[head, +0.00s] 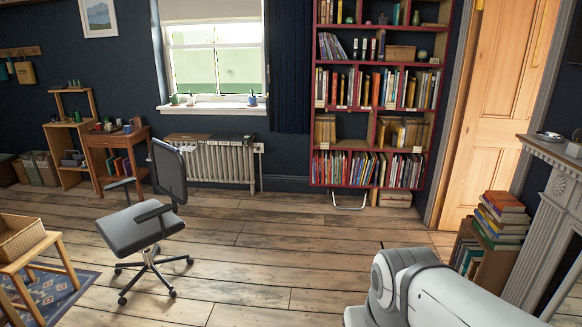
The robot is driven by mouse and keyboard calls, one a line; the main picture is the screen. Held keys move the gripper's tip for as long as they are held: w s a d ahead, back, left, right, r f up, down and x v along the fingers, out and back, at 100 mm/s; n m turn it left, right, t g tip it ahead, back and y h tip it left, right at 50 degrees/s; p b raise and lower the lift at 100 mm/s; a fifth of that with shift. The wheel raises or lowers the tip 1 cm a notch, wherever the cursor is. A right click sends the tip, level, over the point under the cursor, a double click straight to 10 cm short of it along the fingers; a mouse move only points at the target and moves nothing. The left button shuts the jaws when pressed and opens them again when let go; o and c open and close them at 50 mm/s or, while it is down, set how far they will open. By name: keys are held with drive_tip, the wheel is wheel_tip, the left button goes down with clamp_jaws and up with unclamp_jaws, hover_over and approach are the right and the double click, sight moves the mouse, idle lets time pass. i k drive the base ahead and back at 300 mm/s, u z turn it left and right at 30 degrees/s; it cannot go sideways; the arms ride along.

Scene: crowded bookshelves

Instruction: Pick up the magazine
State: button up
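I cannot single out a magazine in the head view. The red bookshelf (312,120) against the far wall holds many upright books and thin spines. Its lowest row (365,169) has many thin, colourful spines that could include magazines, but they are too small to tell. A stack of books (503,217) lies on a low wooden case at the right. My white arm shows at the bottom right, and my gripper is out of view.
A grey office chair (146,226) stands left of centre. A wooden stool with a basket (18,238) is at the lower left. A desk (119,140) and a radiator (222,162) line the far wall. A fireplace (556,200) is at the right. The middle floor (290,245) is clear.

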sight(411, 82)
drive_tip(key=i, duration=1.6)
drive_tip(key=z, duration=0.3)
drive_tip(key=i, duration=1.6)
drive_tip(key=z, duration=0.3)
drive_tip(key=i, duration=1.1)
drive_tip(key=z, duration=0.2)
